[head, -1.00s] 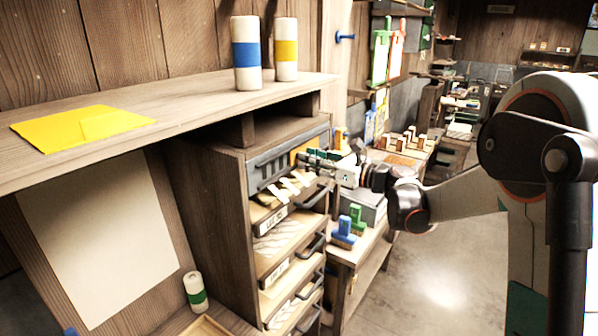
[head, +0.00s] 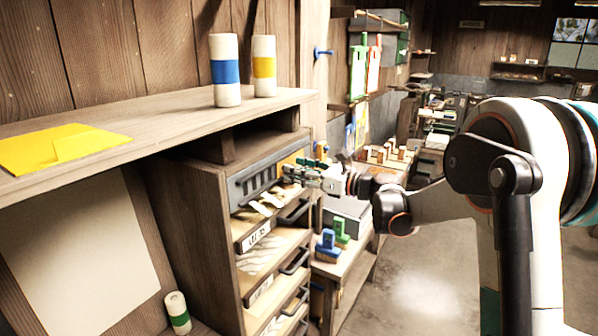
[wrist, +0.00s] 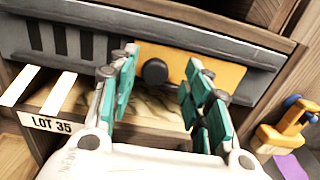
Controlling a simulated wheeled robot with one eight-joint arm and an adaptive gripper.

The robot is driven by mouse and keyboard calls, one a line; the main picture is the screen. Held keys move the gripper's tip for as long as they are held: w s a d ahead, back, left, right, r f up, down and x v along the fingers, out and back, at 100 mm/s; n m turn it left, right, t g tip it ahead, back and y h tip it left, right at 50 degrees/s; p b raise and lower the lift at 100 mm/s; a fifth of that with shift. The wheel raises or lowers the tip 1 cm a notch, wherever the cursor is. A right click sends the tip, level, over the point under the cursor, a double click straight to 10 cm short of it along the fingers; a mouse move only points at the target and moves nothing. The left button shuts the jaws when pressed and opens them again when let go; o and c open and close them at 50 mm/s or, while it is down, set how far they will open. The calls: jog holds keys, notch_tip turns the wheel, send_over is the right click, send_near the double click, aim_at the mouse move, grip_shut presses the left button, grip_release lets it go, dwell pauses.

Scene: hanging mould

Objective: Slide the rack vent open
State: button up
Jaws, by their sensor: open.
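The rack vent is a grey slatted panel (head: 258,184) across the top of the wooden rack. In the wrist view its dark slats (wrist: 65,45) are at left. An orange plate (wrist: 205,72) with a round black knob (wrist: 155,71) covers its right part. My gripper (wrist: 161,60) is open, one teal-padded finger on each side of the knob. I cannot tell whether either finger touches the knob or plate. In the head view my gripper (head: 312,172) is at the vent's right end, partly hiding the orange plate.
Below the vent are drawers with dark handles, the top one labelled LOT 35 (wrist: 52,124), with pale strips (wrist: 55,92) sticking out. A shelf (head: 150,112) with two banded cylinders overhangs the rack. Blue and green tools (head: 333,243) stand on a bench to the right.

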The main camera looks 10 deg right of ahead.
jog(key=v, duration=1.2)
